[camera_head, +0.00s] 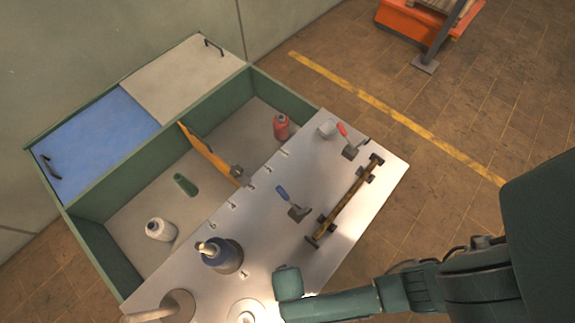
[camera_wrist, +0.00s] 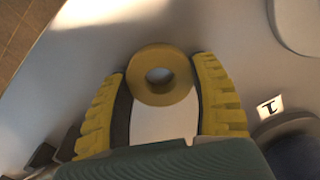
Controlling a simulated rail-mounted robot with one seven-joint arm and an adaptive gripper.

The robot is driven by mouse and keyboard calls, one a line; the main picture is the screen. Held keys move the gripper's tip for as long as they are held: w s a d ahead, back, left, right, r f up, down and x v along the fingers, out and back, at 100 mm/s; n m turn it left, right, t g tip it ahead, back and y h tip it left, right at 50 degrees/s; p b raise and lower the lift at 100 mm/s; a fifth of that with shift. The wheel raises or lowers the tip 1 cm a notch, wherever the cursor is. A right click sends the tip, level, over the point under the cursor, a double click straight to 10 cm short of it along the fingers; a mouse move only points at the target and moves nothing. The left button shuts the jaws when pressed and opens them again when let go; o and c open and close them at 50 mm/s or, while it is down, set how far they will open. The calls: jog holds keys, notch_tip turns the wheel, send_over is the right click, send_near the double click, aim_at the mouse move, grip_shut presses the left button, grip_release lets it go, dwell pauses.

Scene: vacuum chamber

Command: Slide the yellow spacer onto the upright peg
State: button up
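The yellow spacer (camera_wrist: 161,84) is a thick ring with a round hole, in the wrist view. My gripper (camera_wrist: 160,78) has its two yellow ribbed fingers against the ring's left and right sides, and appears closed on it. The hole faces the camera. In the head view, the spacer and fingertips are hidden by my arm. A cream upright peg (camera_head: 150,314) rises from a round grey base at the bottom left of the metal worktop, left of my arm. I cannot tell a peg in the wrist view.
A blue cylinder with a cream top (camera_head: 220,254) stands on the worktop (camera_head: 327,153). A pale round fitting (camera_head: 247,313) lies close to my arm. Blue-handled (camera_head: 297,210) and red-handled (camera_head: 349,150) clamps and a striped bar (camera_head: 345,202) stand to the right. Open bins (camera_head: 135,212) lie behind.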

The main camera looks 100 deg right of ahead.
jog(key=shift+c, duration=1)
notch_tip(320, 180, up, 10)
jog(key=p, duration=0.3)
jog(key=shift+p, duration=0.4)
jog(key=shift+w, duration=0.1)
